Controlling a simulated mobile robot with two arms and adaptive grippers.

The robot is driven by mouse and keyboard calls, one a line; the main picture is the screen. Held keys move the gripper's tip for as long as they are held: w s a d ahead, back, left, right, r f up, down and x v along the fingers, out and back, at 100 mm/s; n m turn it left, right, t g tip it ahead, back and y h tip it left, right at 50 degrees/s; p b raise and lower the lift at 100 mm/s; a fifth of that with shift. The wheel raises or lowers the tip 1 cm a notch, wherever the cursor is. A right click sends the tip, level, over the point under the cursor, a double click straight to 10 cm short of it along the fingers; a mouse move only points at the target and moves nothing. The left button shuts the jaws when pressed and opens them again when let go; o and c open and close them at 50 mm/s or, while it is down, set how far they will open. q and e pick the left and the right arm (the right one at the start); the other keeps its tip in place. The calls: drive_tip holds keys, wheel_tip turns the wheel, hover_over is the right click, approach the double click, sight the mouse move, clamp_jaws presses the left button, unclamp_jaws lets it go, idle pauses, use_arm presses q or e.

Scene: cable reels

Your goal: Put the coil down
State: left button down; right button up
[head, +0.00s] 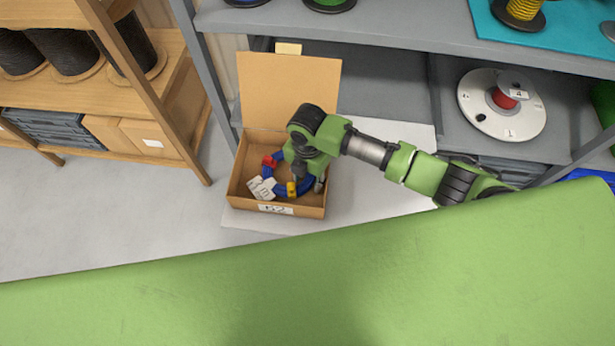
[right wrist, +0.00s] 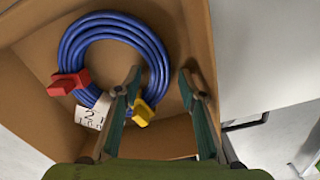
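The coil is a ring of blue cable (head: 279,189) with a red clip, a yellow clip and a white tag. It lies inside an open cardboard box (head: 297,210), and it also shows in the right wrist view (right wrist: 74,42). My right gripper (head: 309,179) reaches down into the box at the coil's right side. In the right wrist view the fingers (right wrist: 160,82) are apart, one over the ring and the other between the coil and the box wall. The yellow clip (right wrist: 144,110) shows between the fingers. My left gripper is not in view.
The box's lid (head: 288,88) stands up at its back. A grey shelf (head: 385,38) overhangs behind it, with a white reel (head: 477,100) on the lower level at right. A wooden rack (head: 165,90) stands at left. A green surface (head: 300,290) fills the front.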

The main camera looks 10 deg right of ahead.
wheel_tip(320, 180, up, 12)
drive_tip(key=shift+r+p, duration=0.2)
drive_tip(key=shift+p, duration=0.2)
idle(0.3)
drive_tip(key=shift+f, duration=0.1)
idle(0.4)
